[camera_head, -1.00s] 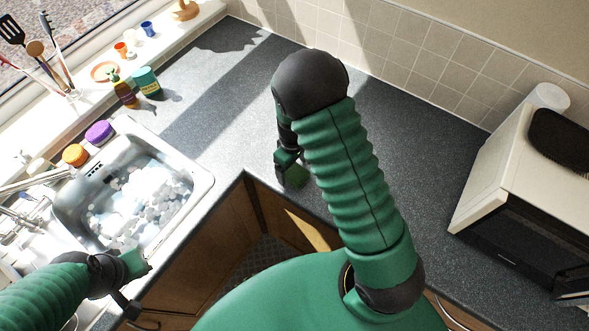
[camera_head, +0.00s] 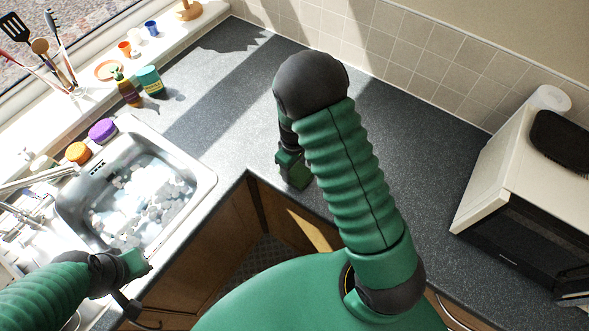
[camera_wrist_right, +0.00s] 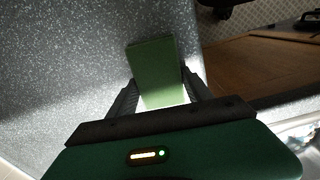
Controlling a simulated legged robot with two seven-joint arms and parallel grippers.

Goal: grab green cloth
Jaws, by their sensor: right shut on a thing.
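The green cloth (camera_wrist_right: 152,58) shows in the right wrist view as a flat, folded-looking rectangle between the fingers of my right gripper (camera_wrist_right: 160,90). The fingers are shut on its near part, and its far part sticks out past them over the grey speckled counter. In the head view my right gripper (camera_head: 292,172) is at the counter's front edge, partly hidden by my own arm; the cloth is hard to tell from the green gripper there. My left gripper (camera_head: 132,282) is at the lower left, by the sink's front edge; its fingers are not clear.
A steel sink (camera_head: 207,182) with suds is at the left. A green tub (camera_head: 150,82) and a soap bottle (camera_head: 128,92) stand behind it. A white microwave (camera_head: 490,215) stands at the right. The counter (camera_head: 225,110) between is largely clear.

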